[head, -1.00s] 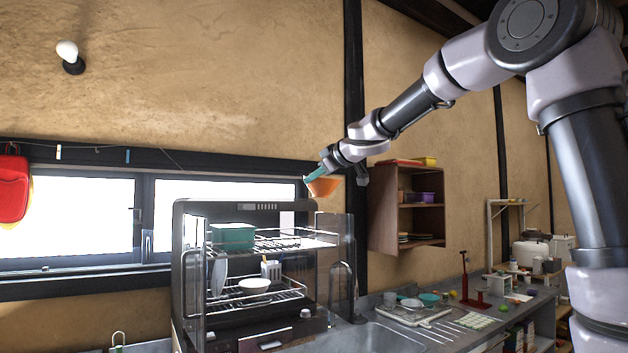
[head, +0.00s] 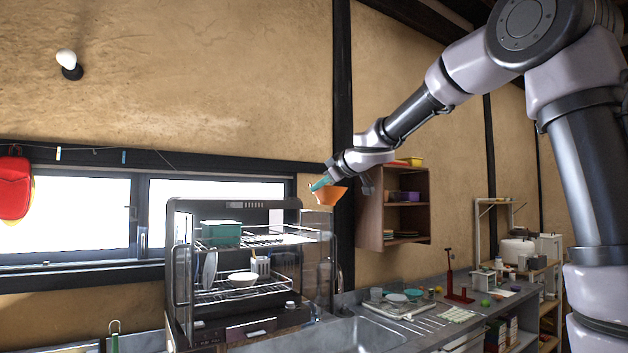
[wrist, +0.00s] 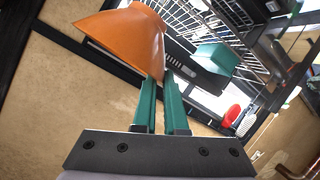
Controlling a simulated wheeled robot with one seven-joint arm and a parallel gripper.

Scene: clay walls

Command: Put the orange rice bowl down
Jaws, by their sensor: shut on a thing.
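The orange rice bowl (head: 329,196) is held in the air at the tip of my arm, up by the dark post and to the right of the dish rack cabinet. My gripper (head: 322,184) is shut on its rim. In the wrist view the bowl (wrist: 125,42) hangs at the ends of the teal fingers of my gripper (wrist: 160,82). The bowl's inside is mostly hidden.
The dish rack cabinet (head: 178,285) has two wire shelves; a teal box (head: 221,233) is on the upper, a white bowl (head: 242,279) on the lower. A wooden wall shelf (head: 424,205) is right. The sink (head: 365,335) and counter with dishes lie below.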

